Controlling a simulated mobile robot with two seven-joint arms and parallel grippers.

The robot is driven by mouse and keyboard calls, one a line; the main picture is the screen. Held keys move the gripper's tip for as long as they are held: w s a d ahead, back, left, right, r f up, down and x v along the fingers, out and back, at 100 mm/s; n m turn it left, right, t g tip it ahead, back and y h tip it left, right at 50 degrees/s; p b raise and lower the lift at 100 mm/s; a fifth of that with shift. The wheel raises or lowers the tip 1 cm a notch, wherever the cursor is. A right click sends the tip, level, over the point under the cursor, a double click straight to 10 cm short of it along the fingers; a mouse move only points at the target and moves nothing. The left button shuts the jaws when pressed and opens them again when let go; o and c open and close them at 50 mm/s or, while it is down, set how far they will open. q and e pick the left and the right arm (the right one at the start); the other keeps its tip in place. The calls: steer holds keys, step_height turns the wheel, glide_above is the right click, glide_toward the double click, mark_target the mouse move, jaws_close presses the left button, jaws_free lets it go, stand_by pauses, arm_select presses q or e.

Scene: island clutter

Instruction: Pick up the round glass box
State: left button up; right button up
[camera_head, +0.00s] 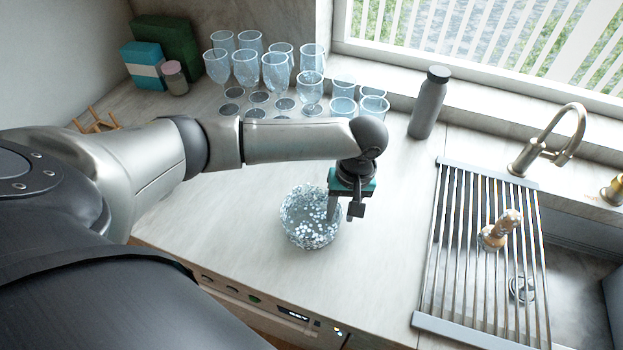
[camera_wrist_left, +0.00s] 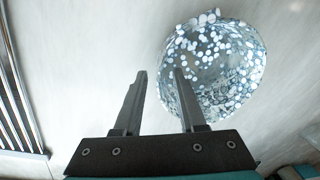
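The round glass box (camera_head: 305,222) is a round, clear vessel with a white and bluish speckled pattern. It stands on the counter near its front edge. My left gripper (camera_head: 345,212) is above the counter at the right side of the box and overlaps its right rim in the head view. In the left wrist view the box (camera_wrist_left: 222,65) is at the upper right. My right gripper is not in view.
Several stemmed glasses (camera_head: 246,68) stand at the back left, with a grey bottle (camera_head: 429,103) to their right. A slatted drying rack (camera_head: 455,250) lies over the sink, with a wooden-handled brush (camera_head: 498,230) on it. Counter between box and rack is clear.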

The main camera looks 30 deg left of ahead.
arm_select(q)
steer(key=shift+f, duration=0.6)
jaws_close()
steer(key=shift+r, duration=0.1)
stand_by(0.9)
